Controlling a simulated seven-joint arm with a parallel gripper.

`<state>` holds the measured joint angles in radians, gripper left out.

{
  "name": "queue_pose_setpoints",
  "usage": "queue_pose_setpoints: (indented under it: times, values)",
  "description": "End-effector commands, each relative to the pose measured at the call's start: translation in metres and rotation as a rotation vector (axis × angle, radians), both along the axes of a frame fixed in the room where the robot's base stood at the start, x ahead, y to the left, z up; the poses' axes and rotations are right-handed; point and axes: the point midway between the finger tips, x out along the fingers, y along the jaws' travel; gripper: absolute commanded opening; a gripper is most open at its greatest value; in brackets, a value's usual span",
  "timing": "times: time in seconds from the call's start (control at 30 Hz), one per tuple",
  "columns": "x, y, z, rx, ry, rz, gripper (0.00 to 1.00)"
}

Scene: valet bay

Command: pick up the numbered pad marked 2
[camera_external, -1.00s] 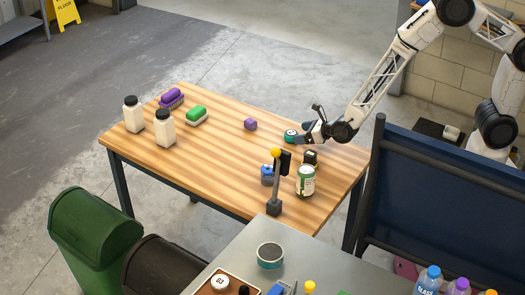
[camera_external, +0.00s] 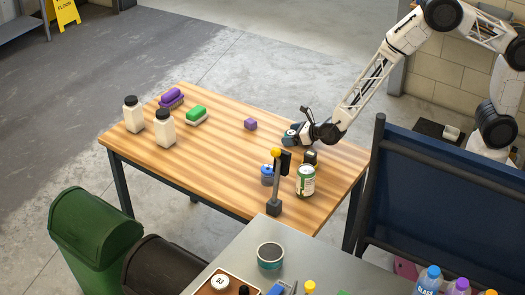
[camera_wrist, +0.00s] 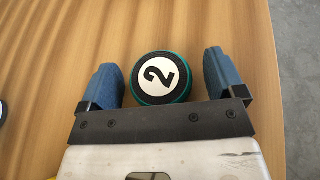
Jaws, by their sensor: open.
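The pad marked 2 (camera_wrist: 161,77) is a round black disc with a teal rim and a white label with a black 2. In the wrist view it lies on the wooden table between the two blue fingers of my gripper (camera_wrist: 163,80), with a gap on each side. My gripper is open around it and not closed on it. In the outside view my gripper (camera_external: 294,138) is low over the right back part of the table, and the pad (camera_external: 289,132) is mostly hidden by the fingers.
A black and yellow item (camera_external: 310,158), a can (camera_external: 305,181), a blue item (camera_external: 267,175) and a yellow-topped post (camera_external: 275,190) stand in front. Bottles and brushes are far left. The table's middle (camera_external: 215,155) is clear.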

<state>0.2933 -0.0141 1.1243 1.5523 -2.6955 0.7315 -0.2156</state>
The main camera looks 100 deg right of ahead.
Motion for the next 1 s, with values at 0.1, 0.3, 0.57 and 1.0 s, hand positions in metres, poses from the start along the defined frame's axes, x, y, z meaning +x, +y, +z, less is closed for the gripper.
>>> queue_pose_setpoints:
  times: [0.1, 0.3, 0.57, 1.0]
  values:
    - [-0.0001, 0.0001, 0.0000, 0.000, 0.000, 0.000, 0.89]
    - [-0.0001, 0.0001, 0.0000, 0.000, 0.000, 0.000, 0.89]
    - [-0.0002, 0.0001, 0.0000, 0.000, 0.000, 0.000, 0.49]
    - [-0.0001, 0.0000, 0.0024, 0.000, 0.000, 0.000, 0.35]
